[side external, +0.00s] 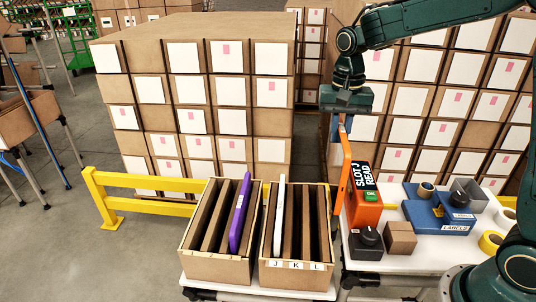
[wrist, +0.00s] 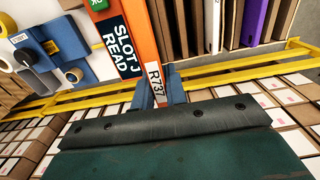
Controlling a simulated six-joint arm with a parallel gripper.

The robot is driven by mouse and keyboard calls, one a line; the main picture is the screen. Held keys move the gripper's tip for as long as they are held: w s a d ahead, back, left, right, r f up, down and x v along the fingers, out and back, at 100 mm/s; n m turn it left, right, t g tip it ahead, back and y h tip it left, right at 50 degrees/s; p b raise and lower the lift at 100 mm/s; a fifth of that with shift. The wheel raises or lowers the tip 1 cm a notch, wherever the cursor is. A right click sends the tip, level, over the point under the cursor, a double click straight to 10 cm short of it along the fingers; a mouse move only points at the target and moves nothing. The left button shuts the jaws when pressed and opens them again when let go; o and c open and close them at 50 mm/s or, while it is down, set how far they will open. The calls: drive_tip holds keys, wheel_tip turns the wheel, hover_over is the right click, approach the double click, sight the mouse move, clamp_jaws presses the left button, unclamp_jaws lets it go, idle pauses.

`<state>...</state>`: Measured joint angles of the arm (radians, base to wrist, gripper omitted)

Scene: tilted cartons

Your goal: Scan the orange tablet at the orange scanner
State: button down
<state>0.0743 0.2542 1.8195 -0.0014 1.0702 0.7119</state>
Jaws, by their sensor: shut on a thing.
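My gripper (side external: 346,122) is shut on the top end of the orange tablet (side external: 343,170) and holds it upright beside the orange scanner (side external: 363,212). In the side view the tablet stands just left of the scanner; I cannot tell if they touch. The scanner's black panel reads "SLOT J READ", with a green patch below it. In the wrist view my gripper's blue fingers (wrist: 160,90) clasp the tablet (wrist: 150,40) at its "R737" label, and the scanner (wrist: 103,14) is left of it.
A tilted carton (side external: 300,282) labelled J, K, L holds a white tablet (side external: 279,205) at its left. Another carton (side external: 215,268) holds a purple tablet (side external: 240,212). A black knob device (side external: 366,243), small box (side external: 400,238) and blue label unit (side external: 430,217) crowd the table. Yellow rails (side external: 140,180) run behind.

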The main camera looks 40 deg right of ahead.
drive_tip(key=shift+f, duration=3.55)
drive_tip(key=shift+r, duration=0.1)
drive_tip(key=shift+r, duration=2.9)
